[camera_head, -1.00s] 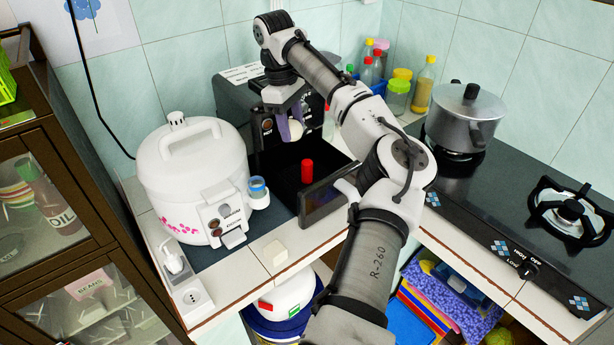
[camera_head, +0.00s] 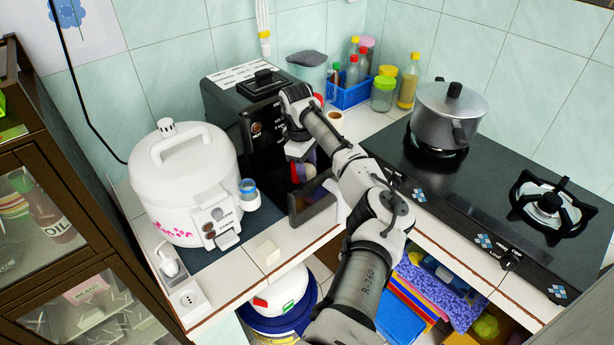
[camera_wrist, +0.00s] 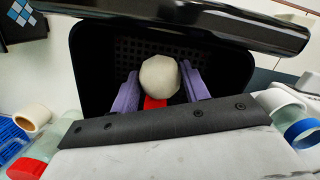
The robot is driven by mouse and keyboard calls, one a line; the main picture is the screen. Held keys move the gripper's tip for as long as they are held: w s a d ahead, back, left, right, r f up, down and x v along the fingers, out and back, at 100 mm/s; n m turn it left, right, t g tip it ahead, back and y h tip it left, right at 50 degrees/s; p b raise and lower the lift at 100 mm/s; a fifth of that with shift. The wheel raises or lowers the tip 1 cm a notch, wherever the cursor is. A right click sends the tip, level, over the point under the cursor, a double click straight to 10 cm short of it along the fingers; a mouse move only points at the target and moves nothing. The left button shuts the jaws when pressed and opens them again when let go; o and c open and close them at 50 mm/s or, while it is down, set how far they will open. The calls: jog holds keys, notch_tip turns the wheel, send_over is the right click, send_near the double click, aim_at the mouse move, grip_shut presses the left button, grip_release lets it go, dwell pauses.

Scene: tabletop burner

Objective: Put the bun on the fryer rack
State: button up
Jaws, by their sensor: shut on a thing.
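The bun (camera_wrist: 160,75) is a pale, rounded piece held between my gripper's purple fingers in the wrist view. My gripper (camera_head: 303,168) is shut on it, low inside the pulled-out drawer of the black fryer (camera_head: 262,98). The dark, perforated fryer rack (camera_wrist: 132,48) shows around and beyond the bun. I cannot tell if the bun touches the rack. A red object (camera_wrist: 155,103) shows just beside the bun, partly hidden by it. In the head view my wrist and fingers hide much of the drawer's inside.
The drawer front (camera_head: 312,205) stands close to my forearm. A white rice cooker (camera_head: 185,185) is to the left. A pot (camera_head: 447,115) sits on the stove at right. A blue basket of bottles (camera_head: 350,94) stands behind.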

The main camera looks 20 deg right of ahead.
jog(key=shift+f+p, duration=0.6)
jog(key=shift+f, duration=1.85)
jog(key=shift+f, duration=0.1)
jog(key=o, duration=1.2)
jog(key=shift+c, duration=0.2)
jog(key=r+b, duration=0.1)
jog(key=r, duration=0.3)
jog(key=w+r+b, duration=0.1)
jog(key=r+b, duration=0.1)
jog(key=r, duration=0.2)
jog(key=a+r+b, duration=0.1)
jog(key=r, duration=0.3)
jog(key=shift+w, duration=0.2)
